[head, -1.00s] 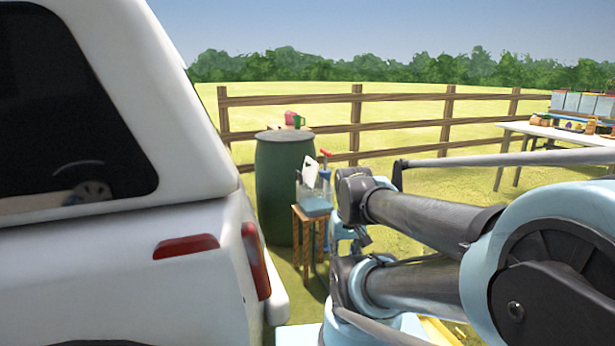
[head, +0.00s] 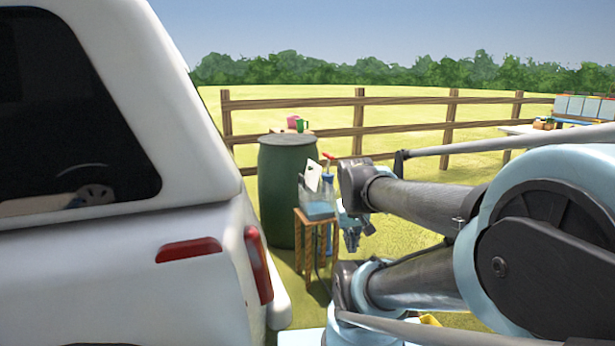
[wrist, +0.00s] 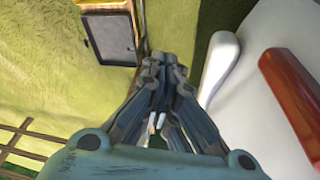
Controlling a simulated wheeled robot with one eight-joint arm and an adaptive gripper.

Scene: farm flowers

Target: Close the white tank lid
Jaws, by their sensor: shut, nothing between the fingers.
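The clear tank (head: 319,206) stands on a small wooden stool in front of the green barrel in the head view. Its white lid (head: 314,175) stands tilted up above the tank, raised rather than flat. My gripper (head: 357,238) is just right of the tank and stool and a little lower than the tank, apart from the lid as far as I can tell. In the wrist view, my gripper (wrist: 165,65) has its fingers together with nothing between them. The white lid is not clearly identifiable in the wrist view.
A white truck (head: 120,270) fills the left side, close by; its red tail light (wrist: 295,90) shows in the wrist view. The green barrel (head: 282,180) stands behind the stool. A blue pump-like item with a red top (head: 328,175) is beside the tank. A wooden fence (head: 410,99) runs behind.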

